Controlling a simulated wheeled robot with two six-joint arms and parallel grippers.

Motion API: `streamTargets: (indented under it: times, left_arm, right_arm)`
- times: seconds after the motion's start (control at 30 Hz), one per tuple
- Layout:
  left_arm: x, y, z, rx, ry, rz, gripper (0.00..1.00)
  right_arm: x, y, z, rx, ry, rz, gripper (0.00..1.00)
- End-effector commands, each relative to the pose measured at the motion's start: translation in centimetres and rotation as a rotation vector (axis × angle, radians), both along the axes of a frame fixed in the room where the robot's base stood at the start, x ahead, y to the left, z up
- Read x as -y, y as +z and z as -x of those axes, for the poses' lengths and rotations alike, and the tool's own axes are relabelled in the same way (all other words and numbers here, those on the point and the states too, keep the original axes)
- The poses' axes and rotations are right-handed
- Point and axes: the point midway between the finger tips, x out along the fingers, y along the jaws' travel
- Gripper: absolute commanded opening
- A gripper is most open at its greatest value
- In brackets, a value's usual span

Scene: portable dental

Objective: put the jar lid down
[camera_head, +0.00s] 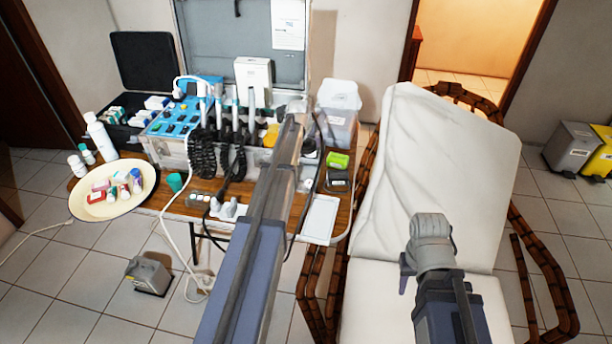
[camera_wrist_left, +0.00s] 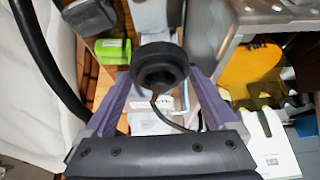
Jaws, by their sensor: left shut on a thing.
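A round black lid-like piece (camera_wrist_left: 161,66) with a dark hollow centre shows in the left wrist view. It sits between the purple fingers of my left gripper (camera_wrist_left: 160,78), which is shut on it. In the head view my left arm reaches over the front of the dental case, and the arm hides the lid there. I cannot make out a matching jar for certain.
The open dental case (camera_head: 170,152) with hanging handpieces fills the wooden table's back. A clear bin (camera_head: 338,110), green box (camera_head: 338,160) and white tray (camera_head: 320,220) are at the right. A cream round tray (camera_head: 88,210) with small items is at the left.

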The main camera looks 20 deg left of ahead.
Motion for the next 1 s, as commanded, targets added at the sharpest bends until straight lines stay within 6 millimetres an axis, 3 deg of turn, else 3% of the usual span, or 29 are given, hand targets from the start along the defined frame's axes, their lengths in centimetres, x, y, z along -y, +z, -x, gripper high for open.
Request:
streamTargets:
  times: [0.03, 0.33, 0.73, 1.0]
  left_arm:
    - [0.0, -1.9, 0.0, 0.0, 0.0, 0.0, 0.38]
    - [0.0, -7.1, 0.0, 0.0, 0.0, 0.0, 0.38]
    - [0.0, -8.5, 0.0, 0.0, 0.0, 0.0, 0.38]
    - [0.0, -11.9, 0.0, 0.0, 0.0, 0.0, 0.38]
  right_arm:
    - [0.0, -2.0, 0.0, 0.0, 0.0, 0.0, 0.4]
    - [0.0, -7.1, 0.0, 0.0, 0.0, 0.0, 0.4]
    - [0.0, -8.5, 0.0, 0.0, 0.001, 0.0, 0.4]
    - [0.0, -11.9, 0.0, 0.0, 0.001, 0.0, 0.4]
